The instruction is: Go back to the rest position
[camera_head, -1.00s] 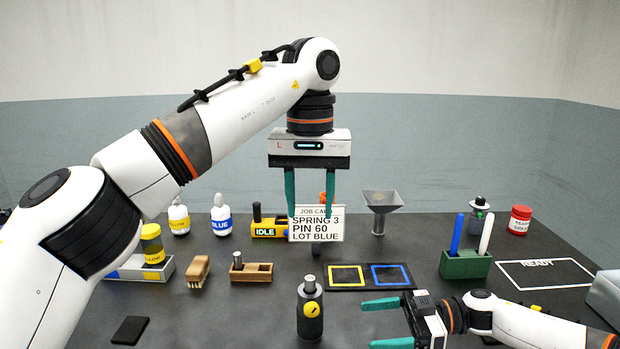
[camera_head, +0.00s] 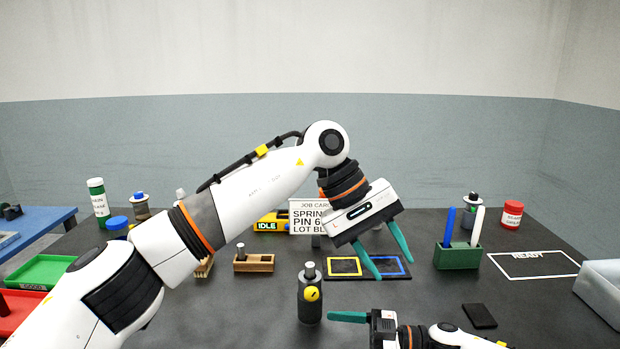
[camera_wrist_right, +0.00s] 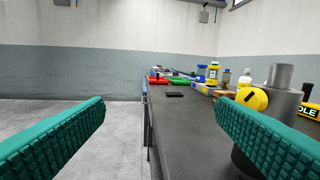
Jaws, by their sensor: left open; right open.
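My left gripper (camera_head: 394,269) is open and empty. It hangs tilted in front of the pad with yellow and blue squares (camera_head: 368,276), its fingers pointing down to the right. My left arm crosses the view from the lower left and hides part of the table and job card (camera_head: 305,214). My right gripper (camera_wrist_right: 160,105) is open and empty at the table's front edge. In the right wrist view that bottle (camera_wrist_right: 281,105) stands beside the right-hand finger.
A green pen holder (camera_head: 458,257), a red-lidded jar (camera_head: 511,214) and a black flat pad (camera_head: 479,316) stand at the right. A wooden block (camera_head: 254,263) lies left of centre. Green (camera_head: 45,270) and red trays are at the far left. Floor shows beside the table.

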